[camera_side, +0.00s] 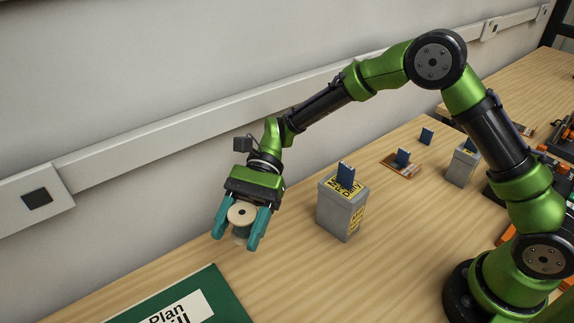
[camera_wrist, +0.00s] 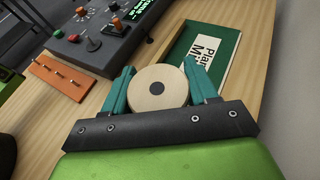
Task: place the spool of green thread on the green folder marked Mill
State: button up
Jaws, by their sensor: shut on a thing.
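My gripper (camera_side: 239,228) is shut on a spool (camera_side: 241,214) with pale round ends and a dark green thread band. It holds the spool above the wooden table, behind the green folder in the side view. In the wrist view, the spool (camera_wrist: 158,87) shows its pale end with a dark centre hole between the two teal fingers (camera_wrist: 160,85). The green folder (camera_side: 233,303) lies at the bottom of the side view, partly cut off, with a white label reading "Plan" and part of another word. In the wrist view the folder (camera_wrist: 232,72) lies beyond the right finger, partly hidden.
A grey box (camera_side: 343,207) with yellow labels and a blue card stands right of my gripper; another grey box (camera_side: 462,165) stands farther right. A control panel (camera_wrist: 105,30) and an orange strip with pegs (camera_wrist: 57,76) show in the wrist view. The table between gripper and folder is clear.

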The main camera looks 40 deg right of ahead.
jog(key=s+a+f, duration=0.1)
jog(key=s, duration=0.3)
jog(key=s+f+m+t, duration=0.1)
jog(key=s+f, duration=0.1)
jog(key=s, duration=0.2)
jog(key=s+a+f+m+t, duration=0.1)
jog(key=s+f, duration=0.1)
jog(key=s, duration=0.2)
jog(key=shift+a+y, duration=0.35)
jog(key=shift+y, duration=0.05)
send_over(177, 321)
jog(key=s, duration=0.2)
jog(key=shift+d+f, duration=0.1)
jog(key=shift+f, duration=2.4)
jog(key=o, duration=0.8)
jog(key=shift+f, duration=0.1)
jog(key=shift+c, duration=0.2)
